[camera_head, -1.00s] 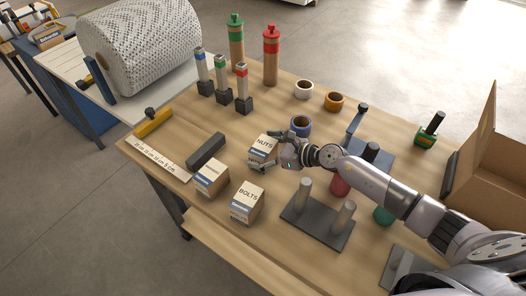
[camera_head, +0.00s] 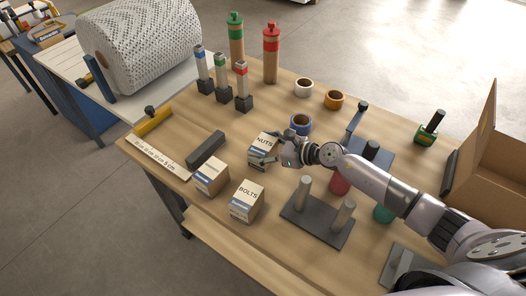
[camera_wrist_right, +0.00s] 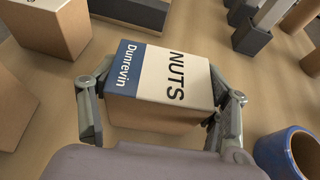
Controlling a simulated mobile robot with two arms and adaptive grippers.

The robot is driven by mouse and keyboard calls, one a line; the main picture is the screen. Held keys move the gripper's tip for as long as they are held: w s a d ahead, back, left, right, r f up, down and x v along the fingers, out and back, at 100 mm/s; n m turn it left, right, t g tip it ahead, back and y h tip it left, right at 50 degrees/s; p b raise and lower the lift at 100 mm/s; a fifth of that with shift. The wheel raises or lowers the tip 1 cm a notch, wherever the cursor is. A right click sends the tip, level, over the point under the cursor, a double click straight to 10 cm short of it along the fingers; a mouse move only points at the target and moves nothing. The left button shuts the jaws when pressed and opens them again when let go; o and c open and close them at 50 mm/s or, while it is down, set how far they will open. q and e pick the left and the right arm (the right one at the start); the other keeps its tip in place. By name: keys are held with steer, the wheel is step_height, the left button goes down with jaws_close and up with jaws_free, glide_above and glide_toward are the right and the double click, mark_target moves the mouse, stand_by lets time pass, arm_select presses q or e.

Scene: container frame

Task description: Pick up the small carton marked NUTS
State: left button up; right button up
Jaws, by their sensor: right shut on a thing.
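The small carton marked NUTS (camera_head: 262,146) stands near the middle of the wooden table in the head view. In the right wrist view the NUTS carton (camera_wrist_right: 165,85) fills the middle, with a blue "Dunrevin" band on its label. My right gripper (camera_head: 272,148) is shut on it. One finger lies along each side in the wrist view, where the gripper (camera_wrist_right: 160,108) shows close up. I cannot tell any gap between the carton and the table. My left gripper is not in view.
The BOLTS carton (camera_head: 246,202) and another small carton (camera_head: 211,177) stand in front and to the left. A blue tape roll (camera_head: 300,124) sits just behind my right gripper. A dark block (camera_head: 206,149) lies left. A two-post stand (camera_head: 316,222) stands in front of my right arm.

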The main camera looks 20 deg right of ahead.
steer(key=shift+c, duration=1)
steer(key=shift+r, duration=0.15)
